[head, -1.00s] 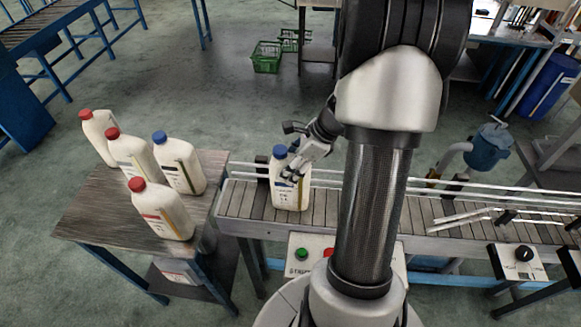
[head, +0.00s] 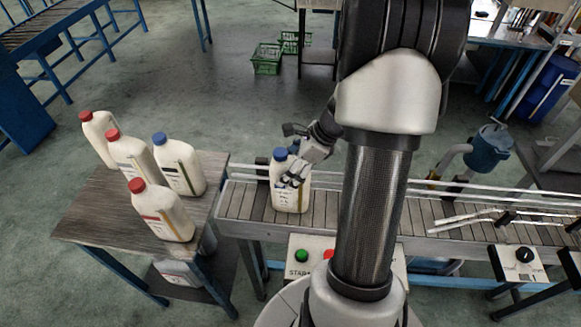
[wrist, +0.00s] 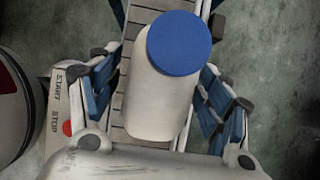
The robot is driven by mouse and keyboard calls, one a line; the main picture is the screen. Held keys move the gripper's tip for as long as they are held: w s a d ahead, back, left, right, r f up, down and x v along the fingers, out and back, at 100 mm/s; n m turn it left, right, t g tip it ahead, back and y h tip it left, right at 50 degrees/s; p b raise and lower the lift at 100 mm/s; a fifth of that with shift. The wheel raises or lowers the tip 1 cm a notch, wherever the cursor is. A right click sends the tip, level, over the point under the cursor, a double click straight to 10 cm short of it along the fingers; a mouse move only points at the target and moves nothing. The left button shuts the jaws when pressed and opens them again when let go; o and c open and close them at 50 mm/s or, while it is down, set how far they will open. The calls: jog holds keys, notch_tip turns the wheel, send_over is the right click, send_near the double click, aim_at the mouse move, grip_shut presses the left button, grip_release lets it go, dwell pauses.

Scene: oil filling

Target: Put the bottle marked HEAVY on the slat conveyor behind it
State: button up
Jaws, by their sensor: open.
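A white bottle with a blue cap (head: 291,201) stands upright on the slat conveyor (head: 336,211), near its left end. Its label is too small to read in the head view. My gripper (head: 293,179) is at the upper part of this bottle. In the wrist view the bottle (wrist: 155,105) stands between my spread blue-padded fingers (wrist: 156,84), with a gap visible on the right side. The gripper is open, and the bottle rests on the slats (wrist: 120,118).
A wooden table (head: 100,208) at the left holds several bottles with red caps and one with a blue cap (head: 180,168). Guide rails run along the conveyor. A control panel with a green button (head: 302,256) is at the conveyor's front.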

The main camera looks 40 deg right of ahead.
jog(key=p+v, duration=0.3)
jog(key=v, duration=0.9)
jog(key=shift+r, duration=0.15)
